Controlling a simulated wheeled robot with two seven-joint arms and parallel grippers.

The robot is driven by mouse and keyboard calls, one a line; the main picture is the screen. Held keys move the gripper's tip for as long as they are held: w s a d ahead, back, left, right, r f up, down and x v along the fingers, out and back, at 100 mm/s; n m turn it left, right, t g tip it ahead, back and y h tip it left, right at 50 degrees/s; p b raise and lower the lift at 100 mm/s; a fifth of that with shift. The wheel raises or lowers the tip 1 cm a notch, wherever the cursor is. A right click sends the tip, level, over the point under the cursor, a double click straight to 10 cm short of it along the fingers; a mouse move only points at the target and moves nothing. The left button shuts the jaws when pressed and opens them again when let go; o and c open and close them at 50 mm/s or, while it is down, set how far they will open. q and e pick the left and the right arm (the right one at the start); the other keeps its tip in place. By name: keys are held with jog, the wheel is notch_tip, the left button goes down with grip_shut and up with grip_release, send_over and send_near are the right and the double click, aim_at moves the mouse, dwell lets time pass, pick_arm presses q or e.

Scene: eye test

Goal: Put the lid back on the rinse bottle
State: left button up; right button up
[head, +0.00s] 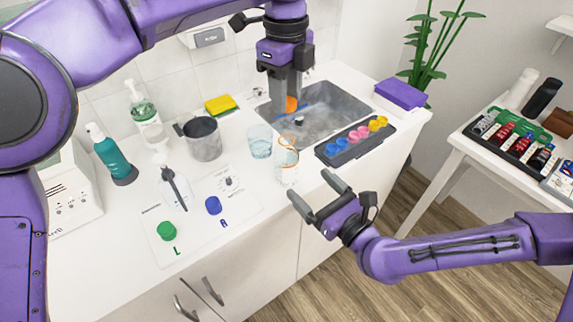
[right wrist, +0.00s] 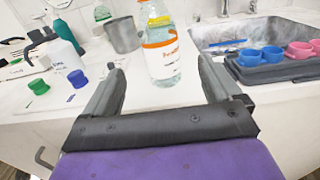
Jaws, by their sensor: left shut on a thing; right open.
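The rinse bottle (head: 286,170) is clear with an orange band and a pale label. It stands upright on the counter near its front edge, in front of the sink. It also shows in the right wrist view (right wrist: 162,60), where its top is cut off. My left gripper (head: 284,100) is shut on the orange lid (head: 291,104), held up behind the bottle in the picture, against the sink. My right gripper (head: 318,195) is open and empty at the counter's front edge. In the right wrist view the bottle shows between its fingers but beyond their tips.
A clear glass (head: 260,142) stands close behind the bottle to the left. A dark tray (head: 338,160) of coloured cups lies to the right, by the sink (head: 345,103). A metal mug (head: 203,139) and a mat (head: 190,245) with green and blue caps are left.

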aim_at(282, 157)
jog(key=x, duration=1.2)
jog(key=shift+f, duration=0.1)
jog(key=c, duration=1.5)
pick_arm(q)
jog(key=shift+f, duration=2.5)
jog(key=shift+f, duration=0.1)
jog(key=shift+f, duration=0.8)
jog(key=shift+f, duration=0.55)
